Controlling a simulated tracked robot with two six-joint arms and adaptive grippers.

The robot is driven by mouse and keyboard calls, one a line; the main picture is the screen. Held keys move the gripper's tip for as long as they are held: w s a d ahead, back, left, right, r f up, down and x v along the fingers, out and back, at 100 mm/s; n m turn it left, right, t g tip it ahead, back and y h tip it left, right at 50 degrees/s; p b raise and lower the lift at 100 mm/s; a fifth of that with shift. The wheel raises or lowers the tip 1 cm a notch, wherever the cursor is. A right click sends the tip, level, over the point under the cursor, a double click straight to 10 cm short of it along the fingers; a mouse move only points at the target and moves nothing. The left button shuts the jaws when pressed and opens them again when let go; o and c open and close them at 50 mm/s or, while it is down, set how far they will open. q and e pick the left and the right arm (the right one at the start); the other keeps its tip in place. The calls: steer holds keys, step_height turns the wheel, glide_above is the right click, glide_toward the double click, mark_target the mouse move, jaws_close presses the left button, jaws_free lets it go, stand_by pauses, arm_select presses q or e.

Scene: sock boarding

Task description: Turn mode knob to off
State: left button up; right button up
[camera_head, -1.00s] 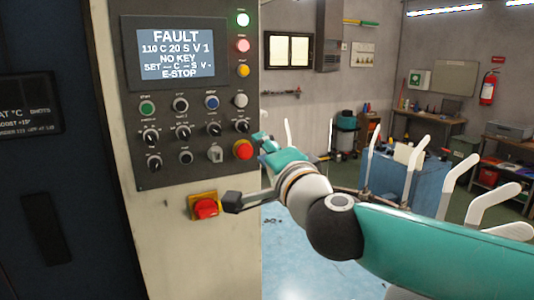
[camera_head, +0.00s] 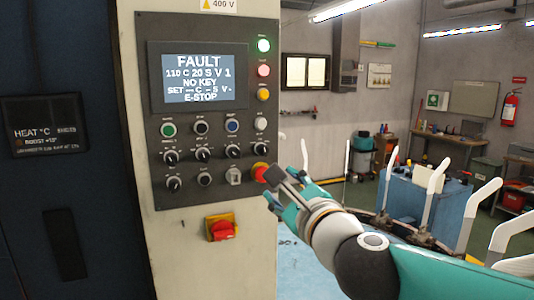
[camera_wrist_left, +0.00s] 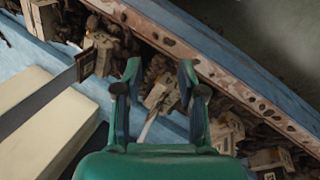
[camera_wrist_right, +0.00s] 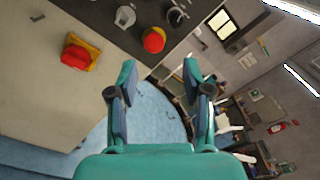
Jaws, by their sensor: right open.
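The grey control panel (camera_head: 203,120) on the cabinet has several black selector knobs in two rows, including an upper left one (camera_head: 171,157), an upper right one (camera_head: 233,152) and a lower left one (camera_head: 174,184). Their labels are too small to read, so I cannot tell which is the mode knob or its setting. My right gripper (camera_head: 271,198) is just below and right of the red emergency button (camera_head: 259,171), partly hidden by a dark block on my arm. In the right wrist view its jaws (camera_wrist_right: 159,68) are apart and empty. My left gripper (camera_wrist_left: 160,68) shows open and empty in its wrist view.
The screen (camera_head: 198,77) reads FAULT, NO KEY, E-STOP. A red-and-yellow switch (camera_head: 221,228) is below the panel. A key switch (camera_head: 234,176) is left of the red button. A blue machine (camera_head: 405,205) with white upright boards stands to the right.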

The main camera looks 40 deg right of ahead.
mark_target(266, 152)
steer(key=s+r+m+p, duration=0.2)
steer(key=s+r+m, duration=0.15)
steer(key=m, duration=0.45)
steer(key=shift+y, duration=0.3)
steer(key=x, duration=1.6)
steer(key=shift+s+d+f+p, duration=0.1)
steer(key=shift+d+p, duration=0.2)
steer(key=shift+p, duration=0.05)
